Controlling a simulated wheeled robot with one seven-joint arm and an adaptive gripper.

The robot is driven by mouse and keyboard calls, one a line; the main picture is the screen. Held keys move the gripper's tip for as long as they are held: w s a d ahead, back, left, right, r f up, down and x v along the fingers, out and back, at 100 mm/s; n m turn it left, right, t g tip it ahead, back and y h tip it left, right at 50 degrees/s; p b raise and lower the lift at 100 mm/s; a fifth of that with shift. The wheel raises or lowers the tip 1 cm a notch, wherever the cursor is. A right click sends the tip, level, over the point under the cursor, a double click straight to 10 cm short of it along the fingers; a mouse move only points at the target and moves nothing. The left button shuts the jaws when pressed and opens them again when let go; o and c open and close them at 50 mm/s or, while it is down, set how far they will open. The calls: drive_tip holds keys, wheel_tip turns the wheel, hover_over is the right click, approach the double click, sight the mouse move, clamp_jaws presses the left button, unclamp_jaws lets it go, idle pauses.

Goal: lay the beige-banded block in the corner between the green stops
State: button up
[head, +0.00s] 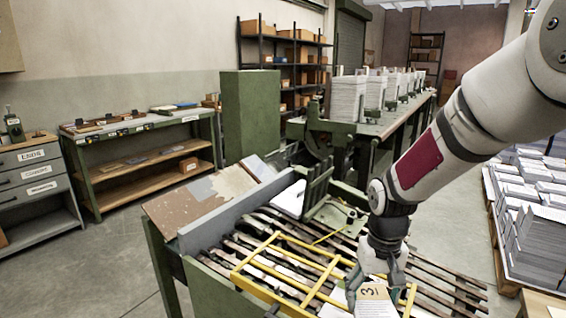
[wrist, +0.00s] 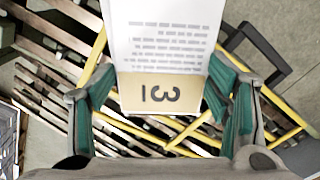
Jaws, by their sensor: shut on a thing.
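The beige-banded block (head: 376,302) is a white stack of printed sheets with a beige band bearing dark figures. It shows at the bottom of the head view and at the top middle of the wrist view (wrist: 162,92). My gripper (head: 374,288) is shut on its banded end, with a green-padded finger at each side in the wrist view (wrist: 162,82). The block is over the slatted table and yellow frame; I cannot tell its height. Green upright stops (head: 318,186) stand at the slatted table's far side, left of my arm. A white sheet or block (head: 290,198) lies beside them.
A yellow frame (head: 238,272) lies over the dark slats (head: 450,285). A grey rail (head: 240,216) edges the table's left side. Stacked paper (head: 540,235) fills a pallet at right. A long table with paper stacks (head: 348,98) stands behind.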

drive_tip(key=shift+s+r+p, duration=0.65)
drive_tip(key=shift+s+p, duration=0.05)
drive_tip(key=shift+p, duration=2.15)
drive_tip(key=p, duration=0.2)
drive_tip(key=shift+s+p, duration=0.3)
drive_tip(key=shift+s, duration=0.1)
drive_tip(key=shift+f, duration=0.1)
